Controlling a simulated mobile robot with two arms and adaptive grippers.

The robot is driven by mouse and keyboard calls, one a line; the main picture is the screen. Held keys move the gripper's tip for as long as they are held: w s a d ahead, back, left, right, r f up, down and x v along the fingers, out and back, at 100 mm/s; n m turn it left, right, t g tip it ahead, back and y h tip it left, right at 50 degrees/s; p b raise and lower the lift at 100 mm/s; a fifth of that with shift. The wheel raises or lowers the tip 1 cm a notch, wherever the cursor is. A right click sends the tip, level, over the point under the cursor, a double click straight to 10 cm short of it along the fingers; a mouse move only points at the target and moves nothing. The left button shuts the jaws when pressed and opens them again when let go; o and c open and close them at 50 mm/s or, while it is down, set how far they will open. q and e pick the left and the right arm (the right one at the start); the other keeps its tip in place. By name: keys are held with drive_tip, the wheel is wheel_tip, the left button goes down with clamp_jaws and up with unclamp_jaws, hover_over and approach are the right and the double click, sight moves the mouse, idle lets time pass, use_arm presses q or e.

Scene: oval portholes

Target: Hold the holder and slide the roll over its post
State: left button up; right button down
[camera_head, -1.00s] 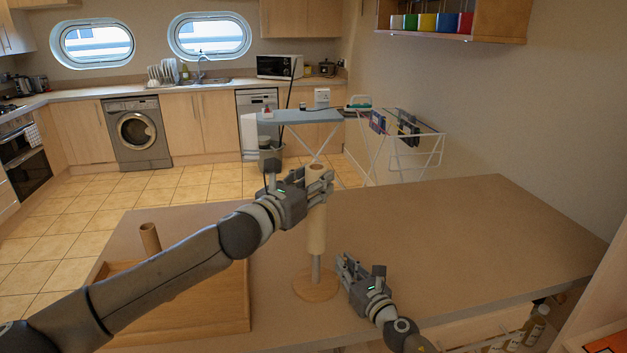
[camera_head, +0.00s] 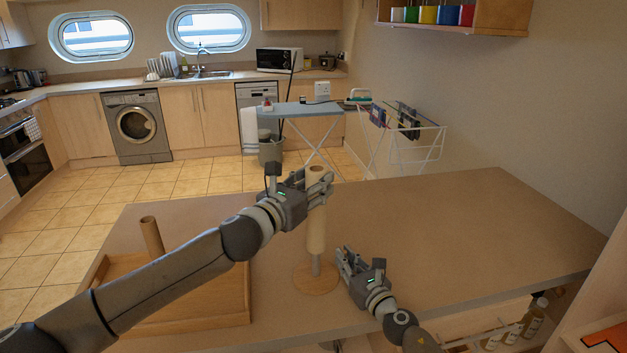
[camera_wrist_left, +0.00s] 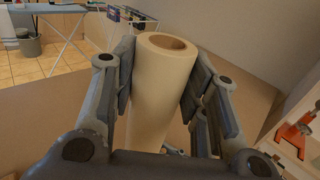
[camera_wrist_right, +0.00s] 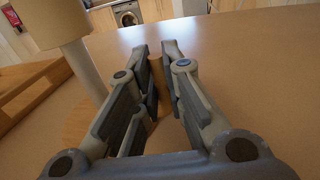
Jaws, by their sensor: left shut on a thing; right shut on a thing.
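The cream roll (camera_head: 316,230) with a brown core stands upright, and my left gripper (camera_head: 318,188) is shut around its upper part. In the left wrist view the roll (camera_wrist_left: 160,95) sits between both fingers. The holder's round wooden base (camera_head: 316,281) is flat on the table. Its pale post (camera_head: 316,265) shows below the roll and disappears into the roll's lower end. The right wrist view also shows the post (camera_wrist_right: 88,70). My right gripper (camera_head: 347,258) is low beside the base, shut on a brown upright part (camera_wrist_right: 157,88) that appears to belong to the holder.
A wooden tray (camera_head: 200,318) with a bare brown tube (camera_head: 152,237) stands left on the table (camera_head: 450,235), under my left arm. The table right of the holder is clear. A drying rack and ironing board stand beyond the far edge.

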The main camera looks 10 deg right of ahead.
sight(311, 219)
use_arm(q)
drive_tip(key=shift+f, duration=0.35)
idle(0.3)
drive_tip(key=shift+f, duration=0.6)
drive_tip(key=shift+f, duration=0.25)
drive_tip(key=shift+f, duration=0.7)
drive_tip(key=shift+f, duration=0.5)
drive_tip(key=shift+f, duration=0.5)
drive_tip(key=shift+f, duration=0.35)
idle(0.4)
drive_tip(key=shift+f, duration=0.75)
drive_tip(key=shift+f, duration=0.25)
